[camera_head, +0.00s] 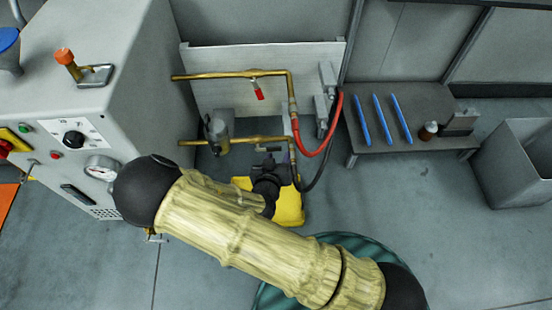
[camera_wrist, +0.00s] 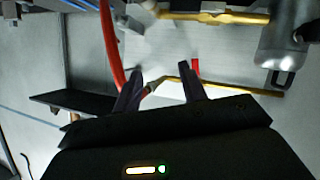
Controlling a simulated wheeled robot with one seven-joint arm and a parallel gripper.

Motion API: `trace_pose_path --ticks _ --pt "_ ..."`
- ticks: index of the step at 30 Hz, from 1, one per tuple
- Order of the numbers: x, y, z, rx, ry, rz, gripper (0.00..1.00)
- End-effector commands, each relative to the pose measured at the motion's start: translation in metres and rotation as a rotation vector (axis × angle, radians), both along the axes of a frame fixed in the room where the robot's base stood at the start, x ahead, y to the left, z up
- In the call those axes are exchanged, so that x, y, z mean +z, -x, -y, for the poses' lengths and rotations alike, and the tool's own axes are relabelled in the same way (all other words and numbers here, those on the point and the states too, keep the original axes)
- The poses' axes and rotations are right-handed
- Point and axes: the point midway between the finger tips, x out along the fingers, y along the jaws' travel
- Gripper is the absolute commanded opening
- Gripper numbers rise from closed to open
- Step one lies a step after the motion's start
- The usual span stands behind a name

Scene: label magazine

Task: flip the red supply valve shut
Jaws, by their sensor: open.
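The red supply valve handle (camera_head: 259,94) hangs down from the upper brass pipe (camera_head: 225,75) in front of a pale wall panel. In the wrist view the red handle (camera_wrist: 196,67) shows just right of the right fingertip, outside the gap between the fingers. My gripper (camera_head: 269,149) is open, below the handle in the head view, near the lower brass pipe (camera_head: 240,140). In the wrist view my gripper (camera_wrist: 161,70) has its two dark fingers spread with nothing held. I cannot tell whether a finger touches the handle.
A grey cylinder (camera_head: 217,131) sits on the lower pipe. A red hose (camera_head: 328,138) curves right of the pipes. A shelf (camera_head: 405,97) holds blue sticks. A grey cabinet (camera_head: 140,70) stands left, and a yellow object (camera_head: 290,205) lies under my arm.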

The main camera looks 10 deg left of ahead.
Motion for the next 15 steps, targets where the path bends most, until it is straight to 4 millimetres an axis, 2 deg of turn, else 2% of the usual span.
trace_pose_path --ticks 2,6,9,11,15 --pt "0.0 0.0 0.0 0.0 0.0 0.001 0.42" --pt "-0.001 -0.003 -0.002 -0.008 -0.023 0.01 0.16" --pt "-0.005 -0.013 -0.008 -0.036 -0.117 0.041 0.0" --pt "-0.008 -0.023 -0.015 -0.063 -0.215 0.073 0.0" --pt "-0.013 -0.055 -0.032 -0.145 -0.535 0.175 0.0"
